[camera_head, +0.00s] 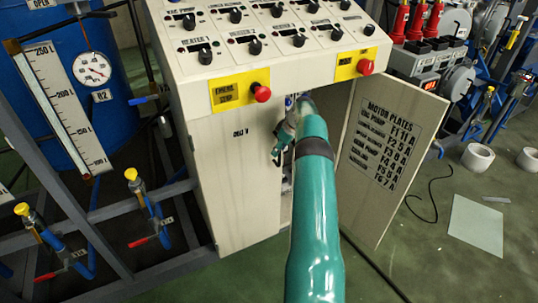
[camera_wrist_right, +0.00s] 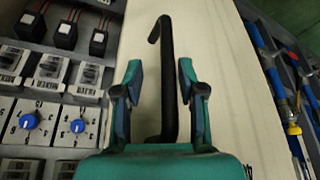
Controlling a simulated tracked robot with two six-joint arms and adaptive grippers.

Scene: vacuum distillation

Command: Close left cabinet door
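The left cabinet door (camera_head: 235,190) is a cream panel on the front of the control cabinet. My right arm hides part of its free edge. A dark gap into the cabinet shows beside the arm. In the right wrist view the cream door (camera_wrist_right: 225,60) fills the middle, with the black bent handle (camera_wrist_right: 167,75) on it. My right gripper (camera_wrist_right: 163,88) is open, with one finger on each side of the handle; I cannot tell if they touch it. In the head view the right gripper (camera_head: 284,138) is small and partly hidden by its arm. My left gripper is not in view.
The right cabinet door (camera_head: 376,150) stands open with a motor plates list on it. The control panel (camera_head: 265,45) with knobs is above. Breakers and blue knobs (camera_wrist_right: 78,125) show inside the cabinet. Pipes with yellow-capped valves (camera_head: 131,174) and a grey frame stand left.

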